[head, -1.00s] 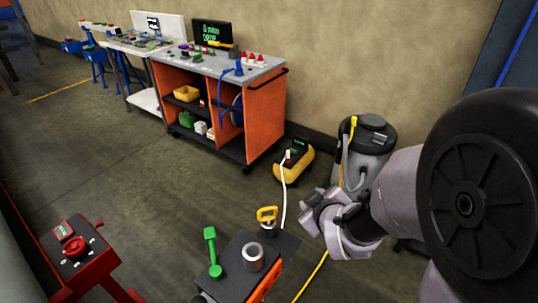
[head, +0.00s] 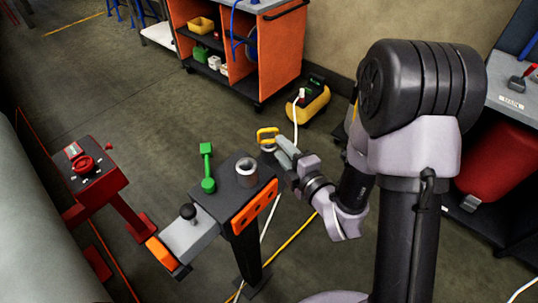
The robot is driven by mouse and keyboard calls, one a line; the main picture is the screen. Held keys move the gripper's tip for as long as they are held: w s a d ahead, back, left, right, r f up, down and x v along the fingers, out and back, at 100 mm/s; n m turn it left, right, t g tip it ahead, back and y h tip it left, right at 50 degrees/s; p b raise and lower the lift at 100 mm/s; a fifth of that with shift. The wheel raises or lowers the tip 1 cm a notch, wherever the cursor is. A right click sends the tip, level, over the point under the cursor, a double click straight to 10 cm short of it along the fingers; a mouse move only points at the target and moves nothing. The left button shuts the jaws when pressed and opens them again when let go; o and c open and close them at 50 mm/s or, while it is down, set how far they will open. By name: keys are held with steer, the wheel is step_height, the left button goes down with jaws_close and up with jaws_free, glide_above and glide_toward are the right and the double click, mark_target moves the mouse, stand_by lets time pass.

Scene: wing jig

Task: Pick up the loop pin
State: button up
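The loop pin, with a yellow loop handle (head: 267,133) on top, stands near the back right corner of a dark stand (head: 218,200). My gripper (head: 283,148) is just to the right of the pin, reaching toward it from the right. The gripper's fingers overlap the right side of the pin in this view. I cannot tell whether they touch it or are open or shut. The pin's lower part is partly hidden.
A grey cylinder (head: 246,171) and a green handled piece (head: 207,167) are on the stand, left of my gripper. A black-knobbed lever (head: 188,212) is at the front left. A red pedestal (head: 88,170) stands left. A yellow-black box (head: 303,101) sits behind.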

mark_target(269, 131)
steer(key=x, duration=0.6)
steer(key=b+x, duration=0.1)
steer(key=x, duration=0.2)
steer(key=shift+w+a+r, duration=0.1)
steer(key=shift+w+r, duration=0.15)
steer(key=shift+w, duration=0.1)
jaws_close()
